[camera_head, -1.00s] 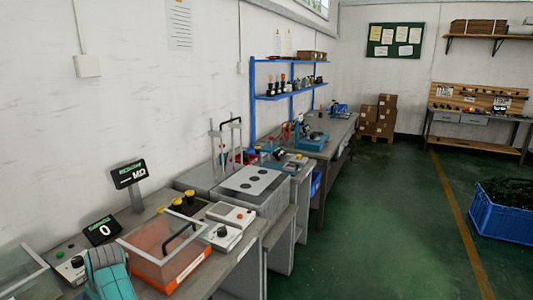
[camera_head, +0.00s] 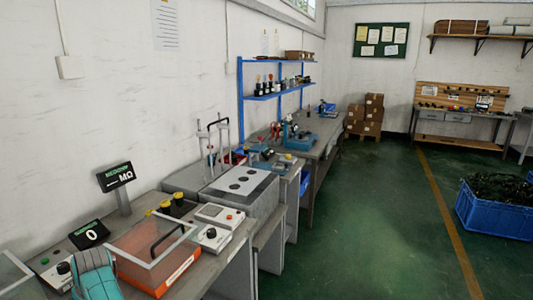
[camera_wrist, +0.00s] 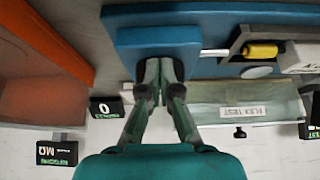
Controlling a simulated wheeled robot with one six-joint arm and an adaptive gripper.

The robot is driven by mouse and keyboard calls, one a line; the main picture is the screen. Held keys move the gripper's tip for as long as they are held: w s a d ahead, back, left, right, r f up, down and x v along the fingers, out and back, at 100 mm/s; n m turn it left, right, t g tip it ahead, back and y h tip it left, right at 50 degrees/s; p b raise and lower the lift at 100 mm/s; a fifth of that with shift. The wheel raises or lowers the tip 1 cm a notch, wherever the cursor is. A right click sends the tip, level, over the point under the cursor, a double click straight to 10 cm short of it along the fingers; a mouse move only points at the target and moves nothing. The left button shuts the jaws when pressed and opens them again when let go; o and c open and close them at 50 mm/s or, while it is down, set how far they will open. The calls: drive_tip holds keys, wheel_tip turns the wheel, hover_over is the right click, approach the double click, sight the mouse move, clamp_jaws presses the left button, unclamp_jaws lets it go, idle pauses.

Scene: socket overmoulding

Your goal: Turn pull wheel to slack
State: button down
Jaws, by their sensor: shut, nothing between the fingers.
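I cannot make out a pull wheel for certain in either view. In the wrist view, upside down, my gripper (camera_wrist: 164,72) is shut and empty, its fingertips over or against the edge of a blue block (camera_wrist: 158,38); I cannot tell whether they touch. A metal rod (camera_wrist: 214,52) runs from this block towards a grey bracket holding a yellow cylinder (camera_wrist: 260,50). A blue plate (camera_wrist: 225,12) lies behind them. In the head view only a teal part, likely of my arm, shows at the lower left; the fingers are hidden.
An orange box with a clear lid (camera_head: 155,255) stands on the front bench; its orange side also shows in the wrist view (camera_wrist: 50,35). A "FLEX TEST" panel (camera_wrist: 265,108) is close by the gripper. The green floor (camera_head: 370,230) is open; a blue crate (camera_head: 492,216) stands right.

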drive_tip(key=shift+w, duration=0.15)
drive_tip(key=shift+d, duration=0.15)
drive_tip(key=shift+d, duration=0.25)
wheel_tip(320, 180, up, 6)
idle(0.7)
drive_tip(key=shift+d, duration=0.1)
